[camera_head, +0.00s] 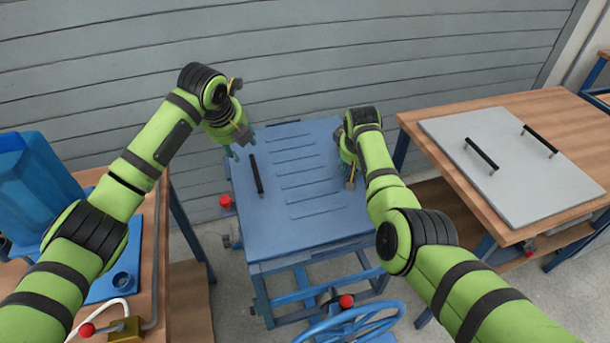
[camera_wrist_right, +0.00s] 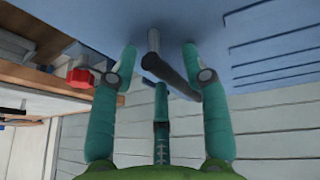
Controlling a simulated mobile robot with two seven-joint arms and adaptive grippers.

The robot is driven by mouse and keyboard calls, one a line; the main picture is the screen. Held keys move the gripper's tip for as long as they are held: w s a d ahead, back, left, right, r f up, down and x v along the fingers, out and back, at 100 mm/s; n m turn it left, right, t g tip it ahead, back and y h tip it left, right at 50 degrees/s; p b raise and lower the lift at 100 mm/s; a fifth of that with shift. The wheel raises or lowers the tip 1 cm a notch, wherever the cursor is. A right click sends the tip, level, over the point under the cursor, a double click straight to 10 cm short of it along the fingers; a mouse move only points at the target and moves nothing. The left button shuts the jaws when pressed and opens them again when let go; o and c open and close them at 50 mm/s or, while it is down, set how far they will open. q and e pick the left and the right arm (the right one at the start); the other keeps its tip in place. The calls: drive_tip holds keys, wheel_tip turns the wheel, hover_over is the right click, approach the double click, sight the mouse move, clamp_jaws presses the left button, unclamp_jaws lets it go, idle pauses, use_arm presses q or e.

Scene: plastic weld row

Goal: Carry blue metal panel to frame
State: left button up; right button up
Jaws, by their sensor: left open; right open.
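The blue metal panel (camera_head: 300,225) lies flat on a blue wheeled stand (camera_head: 345,252) in the middle of the head view. It has raised ribs and a black handle (camera_head: 256,174) on its left side. My left gripper (camera_head: 241,147) is open and empty, above the panel's far left edge and apart from the handle. My right gripper (camera_head: 350,180) is over the panel's right side, partly hidden by its arm. In the right wrist view its teal fingers (camera_wrist_right: 160,60) are open on either side of a dark handle (camera_wrist_right: 172,72), not closed on it. I cannot tell which structure is the frame.
A wooden table (camera_head: 470,193) on the right bears a grey panel (camera_head: 515,165) with two black handles. A blue bin (camera_head: 40,190) stands on the left bench. A blue handwheel (camera_head: 390,312) and red knobs (camera_head: 226,201) are by the stand. A grey slatted wall closes the back.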

drive_tip(key=v, duration=1.2)
drive_tip(key=shift+f, duration=0.15)
